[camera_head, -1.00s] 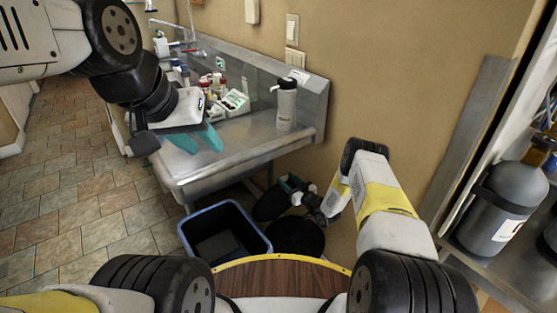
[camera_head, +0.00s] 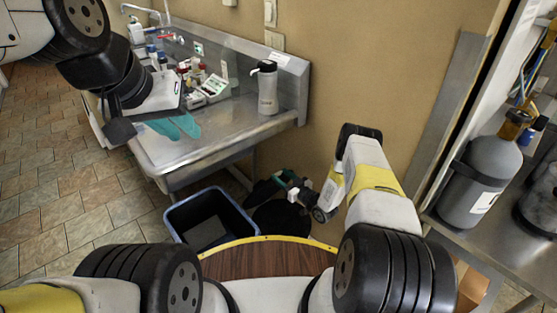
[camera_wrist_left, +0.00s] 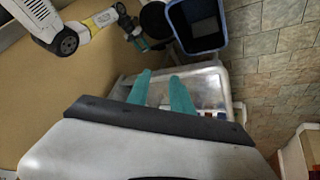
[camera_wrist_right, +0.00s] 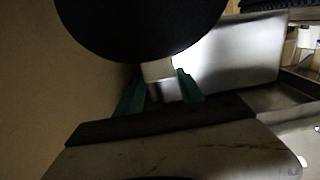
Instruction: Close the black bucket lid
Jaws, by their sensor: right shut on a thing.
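The black bucket (camera_head: 281,216) stands on the floor below the sink, right of the blue bin. Its round black lid (camera_head: 262,191) stands raised and tilted at the bucket's back left, so it is open. My right gripper (camera_head: 285,179) is at the lid. In the right wrist view the dark lid disc (camera_wrist_right: 140,25) fills the top, and a pale piece (camera_wrist_right: 158,80) below it sits between the green fingers (camera_wrist_right: 158,92); the gripper is shut on it. My left gripper (camera_head: 173,127) is open and empty above the sink counter; its parted teal fingers show in the left wrist view (camera_wrist_left: 160,92).
The blue bin (camera_head: 210,220) stands left of the bucket. The metal sink counter (camera_head: 225,130) holds bottles, a small device (camera_head: 213,88) and a grey flask (camera_head: 267,88). The wall is close behind the bucket. A grey cylinder (camera_head: 478,180) stands on a metal table at right.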

